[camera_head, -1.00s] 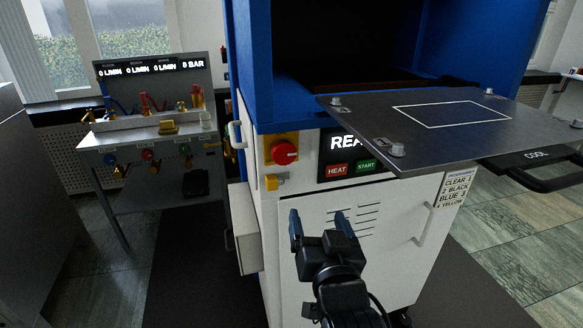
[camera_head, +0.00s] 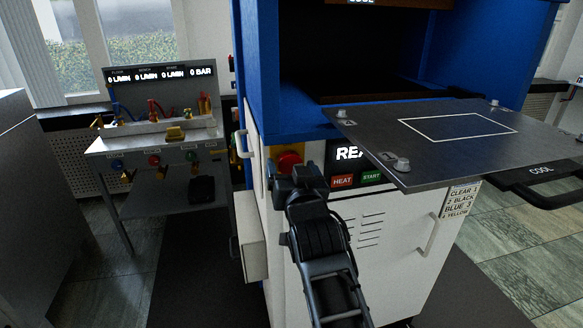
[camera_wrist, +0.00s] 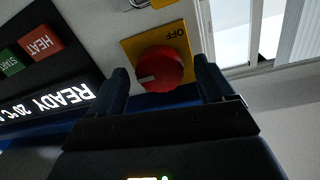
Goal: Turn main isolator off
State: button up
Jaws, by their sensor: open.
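The main isolator is a red rotary knob (camera_wrist: 160,68) on a yellow plate (camera_wrist: 181,38) marked OFF. In the wrist view its white pointer mark points left, while the OFF lettering is at the upper right. In the head view the knob (camera_head: 289,160) shows just above my gripper (camera_head: 294,180), which partly covers the plate. In the wrist view my gripper (camera_wrist: 160,66) is open, with one finger at each side of the knob. I cannot tell whether either finger touches it.
The press panel has HEAT (camera_head: 342,181) and START (camera_head: 371,177) buttons beside the knob. A metal plate (camera_head: 450,140) juts out at the right. A padlock-like metal part (camera_wrist: 138,3) sits near the yellow plate. A bench with valves (camera_head: 160,140) stands left.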

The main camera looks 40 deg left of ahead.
jog(key=shift+w+a, duration=0.15)
jog(key=shift+w, duration=0.05)
jog(key=shift+c, duration=0.4)
jog(key=c, duration=1)
